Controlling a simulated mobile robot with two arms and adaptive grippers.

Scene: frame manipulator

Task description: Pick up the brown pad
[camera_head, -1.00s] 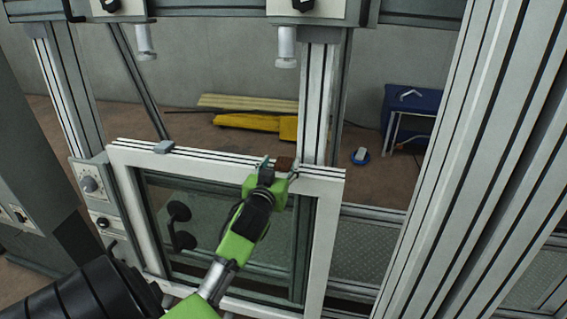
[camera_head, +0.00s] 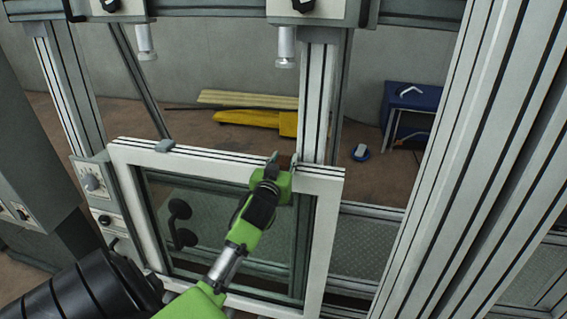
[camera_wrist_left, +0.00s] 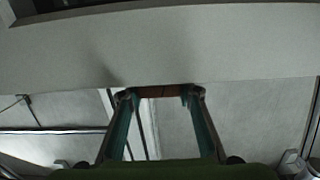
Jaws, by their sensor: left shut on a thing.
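The brown pad (camera_wrist_left: 165,91) shows in the left wrist view as a short brown strip between my two fingertips, against the pale window frame. In the head view it is almost hidden by my gripper at the top rail of the white window frame (camera_head: 220,160). My left gripper (camera_head: 283,163) reaches that rail right of its middle and is shut on the brown pad. In the left wrist view its fingers (camera_wrist_left: 163,97) touch both ends of the pad. I cannot tell whether the pad still touches the rail. My right gripper is not in view.
A grey pad (camera_head: 164,146) sits on the rail's left part. An aluminium post (camera_head: 316,110) rises close behind my gripper. Clamps (camera_head: 287,50) hang above. A yellow object (camera_head: 257,121) and a blue table (camera_head: 413,98) stand behind. The space above the rail is free.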

